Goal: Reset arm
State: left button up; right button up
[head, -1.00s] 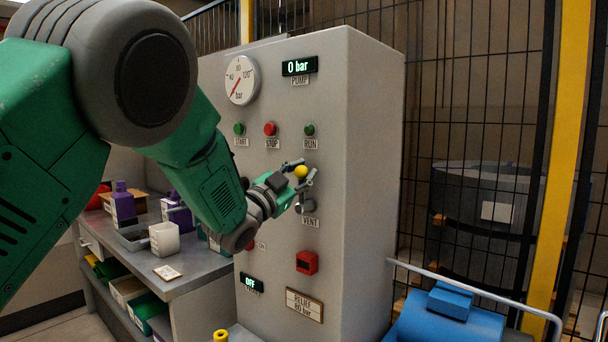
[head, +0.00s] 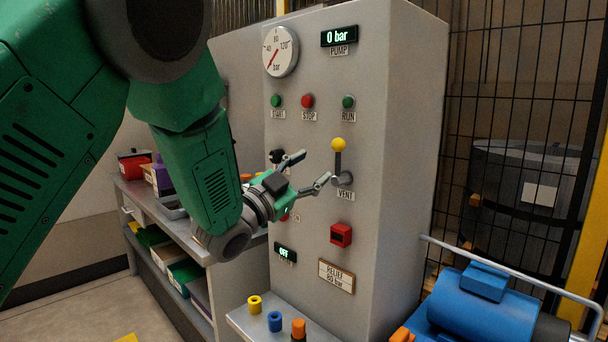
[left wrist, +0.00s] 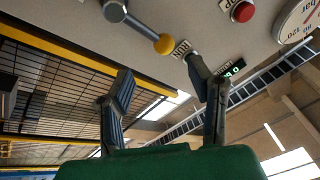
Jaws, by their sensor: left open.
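My left arm comes in from the left in the head view. Its gripper (head: 309,172) is open and empty, in front of the grey control cabinet (head: 400,150). The vent lever (head: 338,160) has a yellow ball knob and points up, just right of and above the fingertips. The gripper is apart from the knob. In the left wrist view both fingers (left wrist: 163,95) are spread wide with nothing between them, and the yellow knob (left wrist: 164,44) lies beyond them. My right gripper is not in view.
The cabinet carries a gauge (head: 280,52), a display reading 0 bar (head: 339,36), push buttons and a red switch (head: 341,235). A shelf bench (head: 190,240) stands left. Colored plugs (head: 275,321) sit on a ledge below. A blue machine (head: 480,305) and mesh fence (head: 500,100) are right.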

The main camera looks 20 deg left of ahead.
pick_arm(q)
jog(key=shift+v, duration=1.05)
jog(key=s+a+f+n+g+y, duration=0.1)
jog(key=s+f+n+g+y, duration=0.25)
jog(key=f, duration=1.25)
jog(key=s+a+f+n+g+y, duration=0.1)
jog(key=s+f+n+g+y, duration=0.3)
jog(key=f, duration=1.2)
jog(key=s+f+n+g, duration=0.1)
jog(key=s+f+g, duration=0.3)
jog(key=s, duration=0.6)
jog(key=s+d+f+n+g, duration=0.1)
jog(key=s+f+g, duration=0.3)
jog(key=s+f, duration=0.4)
jog(key=s+f+n+g, duration=0.1)
jog(key=s+f+g, duration=0.3)
jog(key=s, duration=1)
notch_tip(320, 180, down, 3)
jog(key=shift+r, duration=0.25)
